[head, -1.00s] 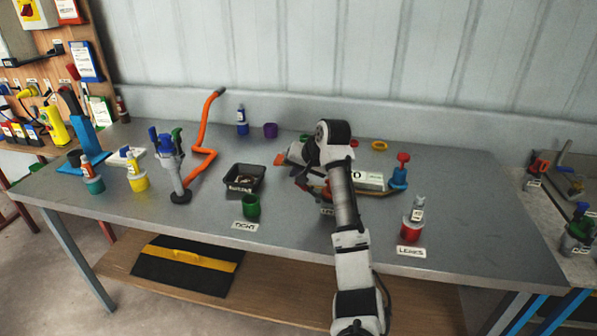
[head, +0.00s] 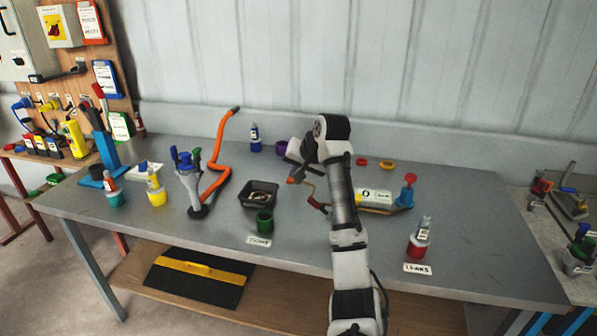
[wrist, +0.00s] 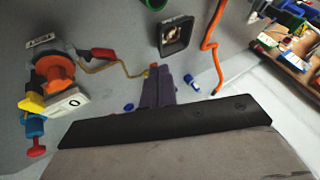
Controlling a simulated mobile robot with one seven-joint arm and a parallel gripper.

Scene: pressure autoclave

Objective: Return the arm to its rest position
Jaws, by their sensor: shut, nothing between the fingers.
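My arm (head: 343,205) rises from the bottom of the head view and bends at a black and white joint (head: 332,132) above the table.
The grey table (head: 475,215) holds a black tray (head: 245,205), a green cup (head: 265,222), an orange bent hose (head: 221,150), a labelled unit with a red knob (head: 409,178) and a red cup (head: 418,246). A wall stands behind. The right part of the table is clear.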

